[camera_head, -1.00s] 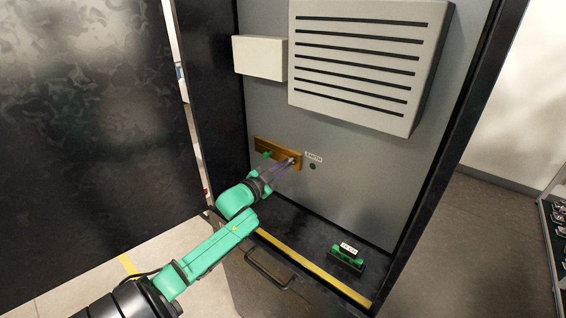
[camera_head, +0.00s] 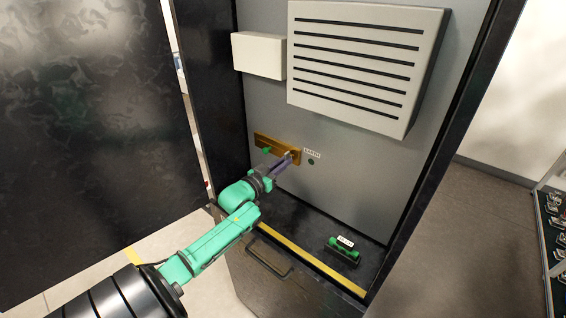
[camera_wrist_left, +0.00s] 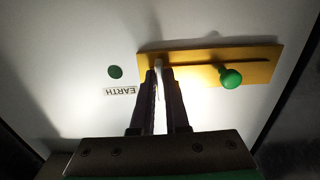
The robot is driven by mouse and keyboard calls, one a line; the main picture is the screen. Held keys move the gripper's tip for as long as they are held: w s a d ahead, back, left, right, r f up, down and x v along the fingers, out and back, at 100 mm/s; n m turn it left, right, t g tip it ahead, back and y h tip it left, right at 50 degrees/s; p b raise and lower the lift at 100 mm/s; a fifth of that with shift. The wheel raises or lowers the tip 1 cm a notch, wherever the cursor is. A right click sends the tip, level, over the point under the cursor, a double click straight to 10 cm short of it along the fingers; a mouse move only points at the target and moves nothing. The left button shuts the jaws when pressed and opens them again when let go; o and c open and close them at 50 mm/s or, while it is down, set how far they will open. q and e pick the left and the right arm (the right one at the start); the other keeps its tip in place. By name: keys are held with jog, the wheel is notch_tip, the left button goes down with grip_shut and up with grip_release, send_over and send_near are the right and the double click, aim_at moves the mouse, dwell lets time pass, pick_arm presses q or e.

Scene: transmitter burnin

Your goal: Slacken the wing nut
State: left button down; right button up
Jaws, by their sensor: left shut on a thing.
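The wing nut (camera_wrist_left: 158,65) is a small pale piece at one end of the brass bar (camera_head: 266,142), which is fixed to the grey back panel inside the cabinet. My left gripper (camera_head: 289,157) reaches up to that end of the bar. In the left wrist view its two dark fingers (camera_wrist_left: 160,75) are shut on the wing nut, which is mostly hidden between the tips. A green knob (camera_wrist_left: 230,76) stands on the other end of the bar; it also shows in the head view (camera_head: 266,150). My right gripper is not in view.
An EARTH label (camera_head: 312,154) and a green dot (camera_head: 311,162) are beside the bar. Above are a white box (camera_head: 259,56) and a louvred panel (camera_head: 360,60). A green-handled item (camera_head: 343,251) lies on the black cabinet floor, behind a yellow strip (camera_head: 310,264).

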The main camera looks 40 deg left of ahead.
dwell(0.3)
pick_arm(q)
jog(key=c, duration=0.9)
grip_release()
jog(key=s+b, duration=0.3)
jog(key=s, duration=1.1)
jog(key=shift+s+d, duration=0.15)
jog(key=shift+s, duration=0.15)
